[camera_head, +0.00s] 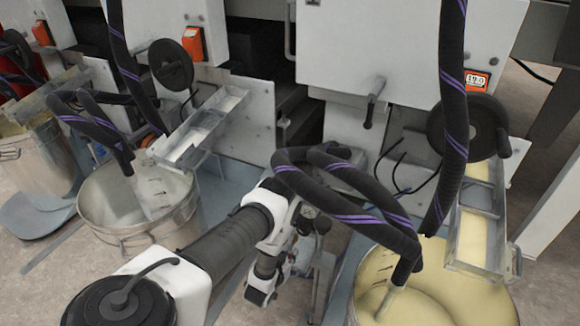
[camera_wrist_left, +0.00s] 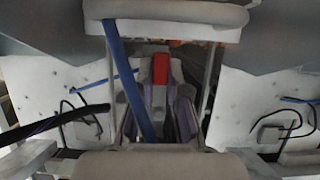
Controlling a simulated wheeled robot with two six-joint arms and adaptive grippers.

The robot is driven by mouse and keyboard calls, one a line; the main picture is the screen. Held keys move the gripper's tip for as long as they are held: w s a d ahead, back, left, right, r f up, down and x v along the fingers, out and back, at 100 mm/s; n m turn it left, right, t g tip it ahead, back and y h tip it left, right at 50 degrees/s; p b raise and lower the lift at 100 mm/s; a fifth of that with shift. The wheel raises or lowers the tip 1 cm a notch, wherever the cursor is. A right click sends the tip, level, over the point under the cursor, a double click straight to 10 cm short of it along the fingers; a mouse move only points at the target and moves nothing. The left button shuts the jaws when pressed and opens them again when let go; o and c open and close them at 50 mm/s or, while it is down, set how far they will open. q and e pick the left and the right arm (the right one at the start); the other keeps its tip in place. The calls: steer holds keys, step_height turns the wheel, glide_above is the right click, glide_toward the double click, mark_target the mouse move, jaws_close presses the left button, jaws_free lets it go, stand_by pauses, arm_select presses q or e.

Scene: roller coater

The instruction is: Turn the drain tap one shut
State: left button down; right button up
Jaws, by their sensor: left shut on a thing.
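In the left wrist view, the drain tap's red handle end (camera_wrist_left: 160,68) shows between the two fingers of my left gripper (camera_wrist_left: 162,105). The gripper is shut on the tap, and its fingers and a blue strip hide most of the tap body. In the head view, my left arm reaches from the lower left to the gap between the two buckets, with the left gripper (camera_head: 304,252) low there. The tap is small and mostly hidden there, so its exact angle cannot be told. My right gripper is not in view.
A bucket of cream-coloured coating (camera_head: 440,300) stands at the lower right, and a bucket with pale liquid (camera_head: 120,205) stands at the left. Black hoses with purple stripes (camera_head: 350,200) loop over my left wrist. White machine panels (camera_head: 370,50) close off the back.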

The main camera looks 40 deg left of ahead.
arm_select(q)
steer(key=shift+d+n+t+h, duration=0.3)
steer(key=shift+n+h, duration=0.3)
steer(key=shift+n, duration=0.3)
steer(key=shift+w+d+r+n+h, duration=0.15)
steer(key=shift+d+n+h, duration=0.25)
steer(key=shift+n, duration=0.5)
steer(key=n, duration=0.1)
steer(key=n+t+h, duration=0.1)
steer(key=n+h+b, duration=0.1)
steer(key=shift+w+d+r+t, duration=0.15)
steer(key=shift+d+r+t, duration=0.1)
steer(key=shift+d+t, duration=0.15)
steer(key=n+b, duration=0.1)
steer(key=n, duration=0.1)
steer(key=r+n+t+h+b, duration=0.1)
steer(key=shift+w+d+n, duration=0.1)
steer(key=shift+d+n, duration=0.1)
steer(key=shift+n, duration=0.2)
steer(key=shift+d+r+n+t+h+b, duration=0.15)
steer(key=shift+r+n+t+b, duration=0.15)
steer(key=shift+n+t+b, duration=0.35)
steer(key=shift+a+r+n+t+h+b, duration=0.15)
steer(key=shift+r+n+t+b, duration=0.25)
steer(key=shift+n, duration=0.55)
steer(key=shift+d+f, duration=0.1)
